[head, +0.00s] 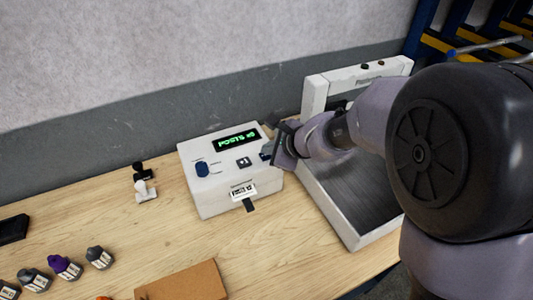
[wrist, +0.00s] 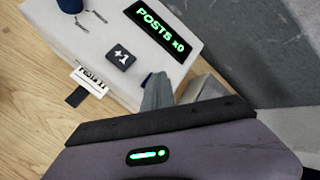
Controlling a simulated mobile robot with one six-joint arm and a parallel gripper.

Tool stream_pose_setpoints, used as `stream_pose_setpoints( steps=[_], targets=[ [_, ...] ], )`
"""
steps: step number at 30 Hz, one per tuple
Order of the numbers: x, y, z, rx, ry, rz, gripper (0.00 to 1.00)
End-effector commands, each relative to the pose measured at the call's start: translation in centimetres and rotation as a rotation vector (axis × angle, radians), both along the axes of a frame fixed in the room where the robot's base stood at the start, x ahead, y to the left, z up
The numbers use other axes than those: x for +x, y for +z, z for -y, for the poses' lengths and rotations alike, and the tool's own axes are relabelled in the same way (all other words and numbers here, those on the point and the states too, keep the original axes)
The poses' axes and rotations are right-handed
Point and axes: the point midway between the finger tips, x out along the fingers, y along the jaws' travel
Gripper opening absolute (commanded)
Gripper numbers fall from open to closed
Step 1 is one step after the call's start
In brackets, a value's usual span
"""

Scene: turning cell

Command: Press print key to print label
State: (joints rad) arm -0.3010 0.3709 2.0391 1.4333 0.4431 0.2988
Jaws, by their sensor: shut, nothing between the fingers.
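The white label printer (head: 215,190) stands on the wooden bench. Its display (head: 237,141) shows green text, "POSTS" and a count that looks like x0. A dark "+1" key (wrist: 121,57) sits in the middle of its top, with a blue knob (head: 202,169) to the left. A dark blue key (head: 265,152) at the right end of the top is mostly hidden by my gripper (wrist: 157,90). My gripper is shut and empty, its tips at or just over that key; I cannot tell whether they touch. A printed label (head: 243,190) shows at the printer's front.
A white-framed machine with a dark bed (head: 352,185) stands right of the printer, under my arm. The wall runs close behind the bench.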

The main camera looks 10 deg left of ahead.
Motion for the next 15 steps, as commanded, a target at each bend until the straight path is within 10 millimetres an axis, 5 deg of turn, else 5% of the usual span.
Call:
stream_pose_setpoints(
  steps=[15],
  targets=[
    [0.0,1.6,0.0,0.000,0.000,0.000,0.00]
  ],
)
